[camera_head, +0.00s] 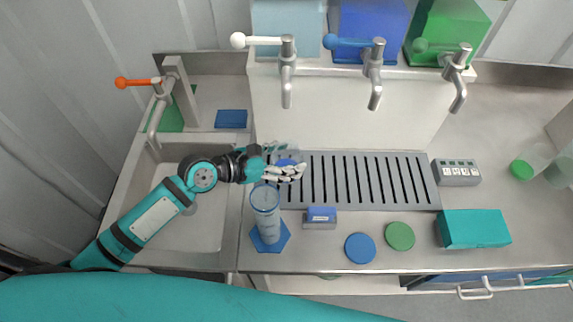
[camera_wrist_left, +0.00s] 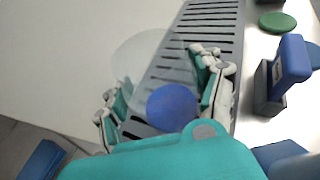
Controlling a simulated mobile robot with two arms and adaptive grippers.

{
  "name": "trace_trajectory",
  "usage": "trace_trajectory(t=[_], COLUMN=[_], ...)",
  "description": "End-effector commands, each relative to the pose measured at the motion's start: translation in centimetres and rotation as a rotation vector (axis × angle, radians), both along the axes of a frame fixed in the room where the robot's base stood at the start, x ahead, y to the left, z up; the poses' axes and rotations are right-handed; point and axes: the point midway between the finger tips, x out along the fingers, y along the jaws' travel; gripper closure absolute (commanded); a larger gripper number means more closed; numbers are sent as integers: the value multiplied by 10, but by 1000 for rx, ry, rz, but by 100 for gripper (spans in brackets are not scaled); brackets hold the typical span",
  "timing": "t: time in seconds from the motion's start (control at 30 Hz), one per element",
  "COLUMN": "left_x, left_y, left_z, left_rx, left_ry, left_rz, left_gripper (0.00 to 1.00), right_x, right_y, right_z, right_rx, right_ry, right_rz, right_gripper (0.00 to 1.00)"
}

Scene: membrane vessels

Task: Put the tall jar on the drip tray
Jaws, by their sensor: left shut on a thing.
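My left gripper (camera_head: 284,163) is at the left end of the grey slotted drip tray (camera_head: 428,185). It is shut on a clear jar (camera_head: 287,156) with a blue round end. In the left wrist view the jar (camera_wrist_left: 172,107) sits between both fingers of the gripper (camera_wrist_left: 165,80), with the tray (camera_wrist_left: 212,20) seen through and behind it. I cannot tell whether the jar touches the tray. Another tall clear vessel (camera_head: 266,212) stands upright on a blue hexagonal mat (camera_head: 284,238), in front of the gripper. My right gripper is out of view.
Three taps with white, blue and green (camera_head: 440,47) handles overhang the tray. A small blue-topped block (camera_head: 321,216), blue disc (camera_head: 360,248) and green disc (camera_head: 399,236) lie in front. A teal box (camera_head: 473,228) is right. The sink (camera_head: 215,228) is left.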

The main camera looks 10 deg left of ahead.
Motion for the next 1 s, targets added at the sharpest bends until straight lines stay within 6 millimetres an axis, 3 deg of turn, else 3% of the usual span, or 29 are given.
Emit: trace_trajectory(t=[0.17, 0.53, 0.57, 0.7, 0.77, 1.0], left_x=[0, 0, 0, 0, 0, 0], left_y=[1, 0, 1, 1, 1, 0], left_z=[-27, -32, -32, -32, -32, -31], left_rx=[1, 0, 1, 2, 2, 2], left_ry=[2, 1, 0, 1, 1, 1], left_rz=[1, 1, 1, 1, 0, 0], left_gripper=[69, 69, 31, 13, 8, 8], right_x=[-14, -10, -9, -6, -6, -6], right_y=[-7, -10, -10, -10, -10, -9], right_z=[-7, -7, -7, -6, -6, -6], right_rx=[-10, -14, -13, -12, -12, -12], right_ry=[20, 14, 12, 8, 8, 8], right_rz=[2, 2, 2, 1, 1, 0], right_gripper=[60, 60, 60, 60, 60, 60])
